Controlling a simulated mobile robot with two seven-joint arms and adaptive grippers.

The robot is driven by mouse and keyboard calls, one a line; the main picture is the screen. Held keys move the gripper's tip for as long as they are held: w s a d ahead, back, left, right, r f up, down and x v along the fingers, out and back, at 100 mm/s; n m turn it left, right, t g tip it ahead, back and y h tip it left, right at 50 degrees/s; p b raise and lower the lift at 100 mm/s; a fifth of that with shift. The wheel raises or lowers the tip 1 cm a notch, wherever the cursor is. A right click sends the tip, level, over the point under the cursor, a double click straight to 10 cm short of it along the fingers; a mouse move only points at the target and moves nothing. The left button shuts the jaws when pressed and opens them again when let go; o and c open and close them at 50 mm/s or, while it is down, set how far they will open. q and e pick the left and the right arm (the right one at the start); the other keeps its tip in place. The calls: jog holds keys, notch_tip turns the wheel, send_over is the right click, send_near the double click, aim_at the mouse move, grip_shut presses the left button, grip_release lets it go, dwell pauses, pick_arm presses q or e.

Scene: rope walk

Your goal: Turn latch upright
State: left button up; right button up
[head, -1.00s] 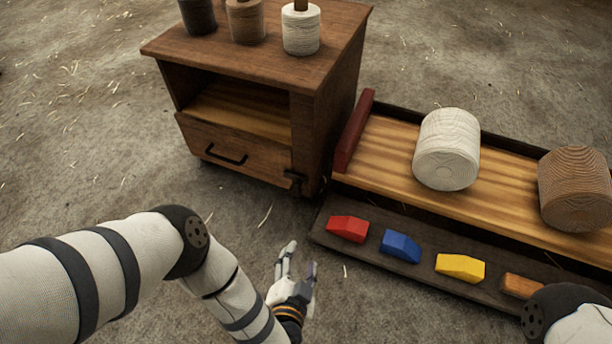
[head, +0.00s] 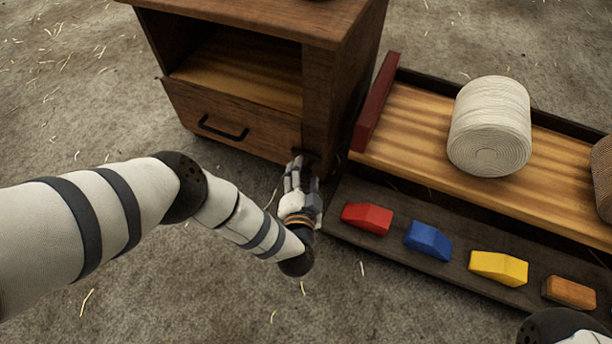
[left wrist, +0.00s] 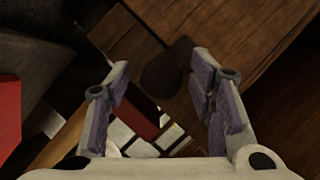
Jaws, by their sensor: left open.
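The dark latch (head: 312,154) sits on the front of the wooden cabinet (head: 318,90), on the post at the right of the drawer. My left gripper is in front of it and hides most of it in the head view. My left gripper (head: 303,172) is open, its fingers pointing at the latch. In the left wrist view the dark latch (left wrist: 168,68) shows near the fingertips, between the two fingers, against brown wood. I cannot tell whether a finger touches it, nor its exact angle. My right gripper is not in view.
The drawer with its black handle (head: 223,128) is shut. Right of the cabinet, a wooden rack holds a white rope roll (head: 490,126). On its dark lower shelf lie a red block (head: 367,218), a blue block (head: 428,240) and a yellow block (head: 498,267). Floor at left is clear.

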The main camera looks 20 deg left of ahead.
pick_arm(q)
jog(key=shift+w+a, duration=0.15)
jog(key=shift+w, duration=0.2)
jog(key=shift+c, duration=0.5)
jog(key=c, duration=1.1)
jog(key=shift+o, duration=0.2)
